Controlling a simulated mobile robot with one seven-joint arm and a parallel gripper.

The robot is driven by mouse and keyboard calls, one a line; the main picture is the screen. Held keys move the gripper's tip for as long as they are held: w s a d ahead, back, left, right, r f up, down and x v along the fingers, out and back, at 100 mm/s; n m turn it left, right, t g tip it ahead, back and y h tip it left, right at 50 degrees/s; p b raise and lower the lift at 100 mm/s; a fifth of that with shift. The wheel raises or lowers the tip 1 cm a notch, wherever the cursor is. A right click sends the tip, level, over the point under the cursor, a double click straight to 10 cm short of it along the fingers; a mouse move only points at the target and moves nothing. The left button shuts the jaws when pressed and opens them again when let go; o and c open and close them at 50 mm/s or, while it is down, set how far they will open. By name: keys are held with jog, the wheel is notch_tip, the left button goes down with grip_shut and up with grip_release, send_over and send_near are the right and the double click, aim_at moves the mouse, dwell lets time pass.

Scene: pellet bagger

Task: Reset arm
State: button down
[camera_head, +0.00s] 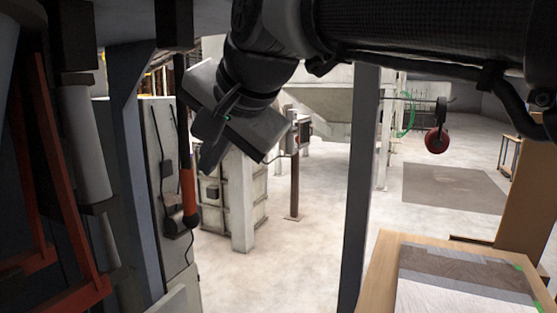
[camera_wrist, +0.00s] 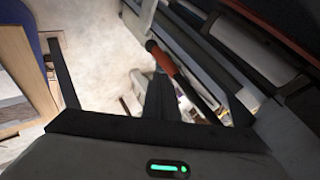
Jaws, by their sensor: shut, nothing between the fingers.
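My gripper (camera_head: 205,165) hangs in the upper middle of the head view, at the end of my dark arm, pointing down and to the left. Its fingers are together with nothing between them. In the wrist view the dark fingers (camera_wrist: 157,85) show above the gripper body with its green light. An orange-handled tool (camera_head: 188,190) hangs on a dark cable just left of my gripper in the head view. The orange handle also shows in the wrist view (camera_wrist: 161,58), beyond the fingertips. I cannot tell the exact gap between them.
A grey post (camera_head: 358,190) stands right of my gripper. A wooden table (camera_head: 378,280) with grey sheets (camera_head: 465,275) is at the lower right. A red round item (camera_head: 436,141) hangs beyond. Orange-red rails (camera_head: 62,190) stand at the left. The pale floor between is open.

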jog(key=shift+d, duration=0.1)
dwell(0.4)
jog(key=s+d+f+n+h+p, duration=0.1)
jog(key=s+d+f+h, duration=0.1)
jog(key=s+d+f, duration=0.2)
jog(key=s+d+f+n+g+h+p, duration=0.1)
jog(key=s+d+f, duration=0.3)
jog(key=d+f, duration=0.5)
jog(key=s+d+f+n+g+h+p, duration=0.1)
jog(key=s+d+f, duration=0.4)
jog(key=d, duration=0.8)
notch_tip(320, 180, down, 2)
jog(key=shift+d+f+n+h+p, duration=0.15)
jog(key=shift+n+h+p, duration=0.25)
jog(key=shift+h+p, duration=0.45)
jog(key=shift+s, duration=0.1)
